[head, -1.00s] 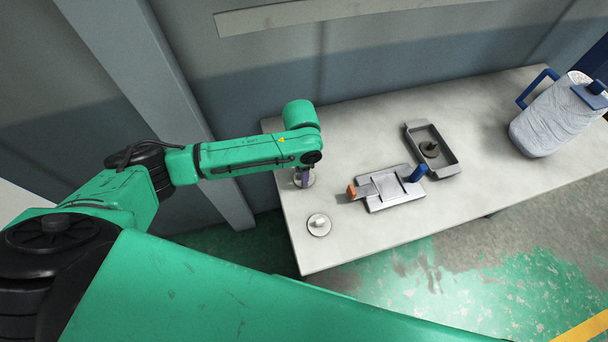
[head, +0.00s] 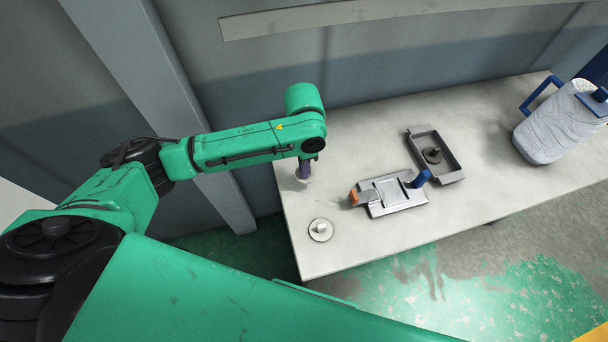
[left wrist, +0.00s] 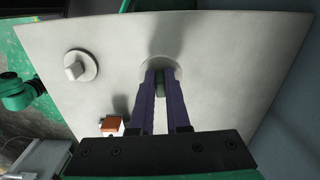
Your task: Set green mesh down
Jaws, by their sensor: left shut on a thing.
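My left gripper (head: 304,178) points down over the far-left part of the table. In the left wrist view its two purple fingers (left wrist: 161,74) are shut on a small dark green piece (left wrist: 160,88), which I take to be the green mesh. A pale round disc (left wrist: 147,67) lies under or just beyond the fingertips. I cannot tell whether the green piece touches it. In the head view the fingers and arm hide the piece. My right gripper is not in view.
A round disc with a raised knob (head: 320,230) sits near the table's front-left edge. A grey metal fixture (head: 395,196) with orange and blue ends, a dark tray (head: 452,153) and a white jug (head: 555,125) stand to the right. The table (head: 360,245) is clear at its front.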

